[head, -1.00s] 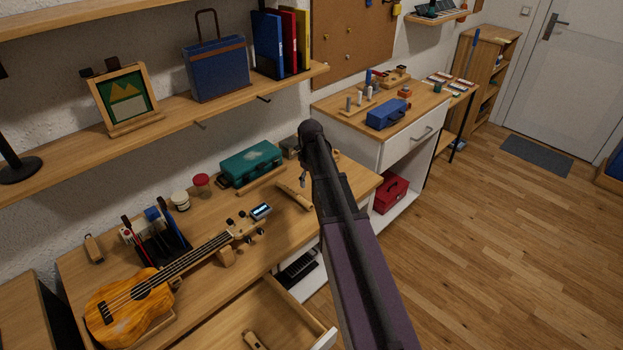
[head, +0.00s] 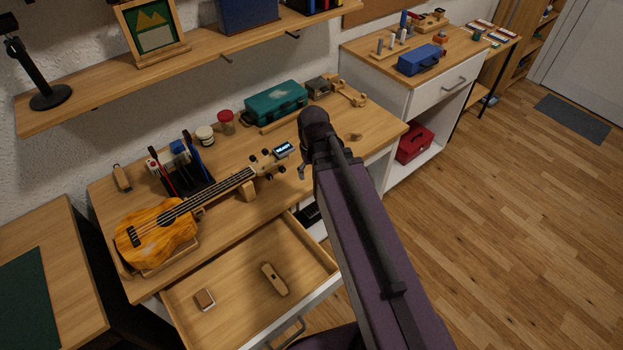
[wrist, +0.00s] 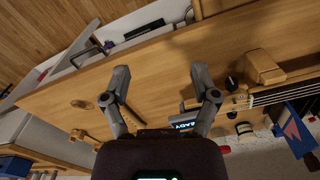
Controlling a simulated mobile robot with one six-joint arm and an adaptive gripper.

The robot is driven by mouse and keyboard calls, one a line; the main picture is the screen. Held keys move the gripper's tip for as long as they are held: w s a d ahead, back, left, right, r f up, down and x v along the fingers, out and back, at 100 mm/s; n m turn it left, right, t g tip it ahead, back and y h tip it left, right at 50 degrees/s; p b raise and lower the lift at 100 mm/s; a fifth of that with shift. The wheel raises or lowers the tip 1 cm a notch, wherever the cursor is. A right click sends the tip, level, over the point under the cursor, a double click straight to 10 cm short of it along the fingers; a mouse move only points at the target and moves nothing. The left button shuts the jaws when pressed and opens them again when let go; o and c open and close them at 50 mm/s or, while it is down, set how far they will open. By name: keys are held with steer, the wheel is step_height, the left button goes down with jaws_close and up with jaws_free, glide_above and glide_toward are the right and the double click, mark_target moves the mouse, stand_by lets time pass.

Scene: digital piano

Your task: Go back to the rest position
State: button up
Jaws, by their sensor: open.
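My gripper (wrist: 161,78) is open and empty in the wrist view, its two fingers spread above bare wooden worktop. In the head view only a small part of my gripper (head: 302,172) shows beside the dark end of my arm, which hides the rest. The ukulele (head: 160,232) lies on the worktop left of my arm. A small tuner with a lit display (head: 284,150) is at its headstock. In the wrist view this tuner (wrist: 184,123) reads "READY", close to the right finger; I cannot tell the height gap.
The worktop (head: 360,125) also holds a teal case (head: 275,102), jars and a dark holder with tools. An open drawer (head: 225,305) juts out below, with small wooden items inside. A wall shelf (head: 95,103) runs above. The floor (head: 510,220) at right is clear.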

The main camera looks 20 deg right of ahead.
steer(key=s, duration=0.1)
steer(key=s+a, duration=0.1)
steer(key=shift+s+a+m, duration=0.15)
steer(key=shift+s+m, duration=0.15)
steer(key=shift+s, duration=0.1)
step_height(320, 180, up, 2)
steer(key=shift+r+p, duration=0.2)
steer(key=shift+p, duration=1)
steer(key=c, duration=0.3)
